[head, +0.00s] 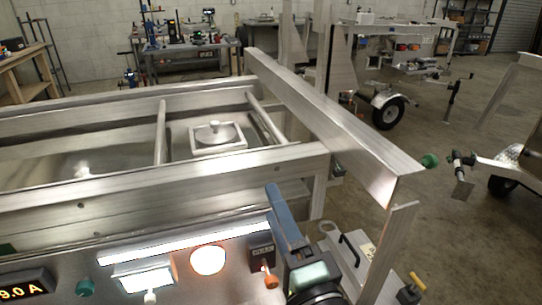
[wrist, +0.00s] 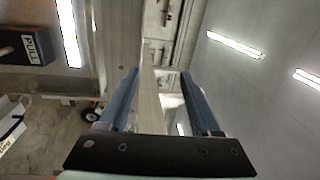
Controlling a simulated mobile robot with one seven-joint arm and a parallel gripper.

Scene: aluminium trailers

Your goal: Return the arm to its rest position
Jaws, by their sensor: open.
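My gripper (head: 278,200) is at the lower middle of the head view, in front of the trailer's near rail and right of the lit panel. Its blue finger points up and slightly left; the other finger is not clear there. In the wrist view my gripper (wrist: 158,75) shows two blue fingers standing apart, open. A pale metal bar (wrist: 149,105) shows in the gap between them, and I see no grip on it. Most of my arm is out of view.
The aluminium trailer frame (head: 120,185) fills the left, with a long beam (head: 330,125) at its right end. The panel carries a lit lamp (head: 208,260) and a black box (head: 262,254), whose PULL label shows in the wrist view (wrist: 25,46). Open floor (head: 440,240) lies right.

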